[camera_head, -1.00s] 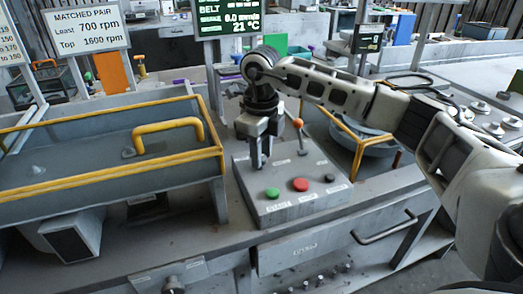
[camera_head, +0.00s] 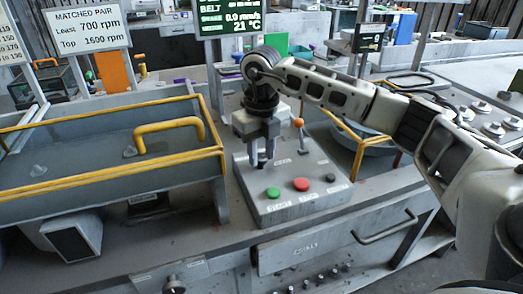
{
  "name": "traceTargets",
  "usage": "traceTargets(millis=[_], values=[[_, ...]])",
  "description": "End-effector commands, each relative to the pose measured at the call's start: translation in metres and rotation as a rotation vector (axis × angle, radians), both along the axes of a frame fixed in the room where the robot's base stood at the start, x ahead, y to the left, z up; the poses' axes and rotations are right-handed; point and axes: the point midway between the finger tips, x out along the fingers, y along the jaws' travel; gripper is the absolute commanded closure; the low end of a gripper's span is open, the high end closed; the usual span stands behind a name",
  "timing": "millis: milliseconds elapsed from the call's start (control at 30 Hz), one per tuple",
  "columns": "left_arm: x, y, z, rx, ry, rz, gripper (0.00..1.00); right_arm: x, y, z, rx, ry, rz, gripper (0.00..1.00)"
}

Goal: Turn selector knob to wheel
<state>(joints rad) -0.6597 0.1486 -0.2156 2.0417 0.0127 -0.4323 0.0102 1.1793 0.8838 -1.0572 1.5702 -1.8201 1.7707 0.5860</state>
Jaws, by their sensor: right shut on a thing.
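The selector knob (camera_head: 262,160) is a small dark knob at the back left of the sloped grey control panel (camera_head: 315,208). My right gripper (camera_head: 262,156) points down over it, with its fingers shut on the knob and hiding most of it. The knob's marking and its labels are too small or hidden to read. My left gripper is not in view.
The panel also has a green button (camera_head: 273,192), a red button (camera_head: 301,184), a small black knob (camera_head: 330,178) and an orange-tipped lever (camera_head: 298,123) close to my gripper. A yellow-railed grey tray (camera_head: 90,160) stands to the left.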

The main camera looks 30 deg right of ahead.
Motion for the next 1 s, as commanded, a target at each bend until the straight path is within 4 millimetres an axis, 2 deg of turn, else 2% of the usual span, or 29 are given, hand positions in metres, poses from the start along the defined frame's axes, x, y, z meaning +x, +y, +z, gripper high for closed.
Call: traceTargets(millis=[233,267,300,333,600,700,867,1000], values=[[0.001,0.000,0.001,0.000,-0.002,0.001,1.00,0.002,-0.001,0.003,0.000,-0.008,-0.006,0.93],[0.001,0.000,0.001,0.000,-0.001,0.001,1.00,0.002,-0.001,0.003,0.000,-0.008,-0.006,0.62],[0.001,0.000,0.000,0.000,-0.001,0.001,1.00,0.002,-0.001,0.003,0.000,-0.008,-0.006,0.51],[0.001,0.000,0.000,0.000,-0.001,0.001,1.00,0.002,-0.001,0.002,0.000,-0.008,-0.005,0.48],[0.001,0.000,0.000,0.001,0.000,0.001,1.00,0.001,0.000,0.002,0.001,-0.004,-0.002,0.48],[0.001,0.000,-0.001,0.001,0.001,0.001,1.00,0.001,0.000,0.007,0.002,-0.005,-0.002,0.48],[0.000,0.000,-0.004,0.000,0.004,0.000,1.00,0.002,0.000,0.033,0.001,-0.009,-0.002,0.48],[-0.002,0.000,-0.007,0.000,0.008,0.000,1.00,0.002,0.000,0.067,0.002,-0.011,-0.002,0.48]])
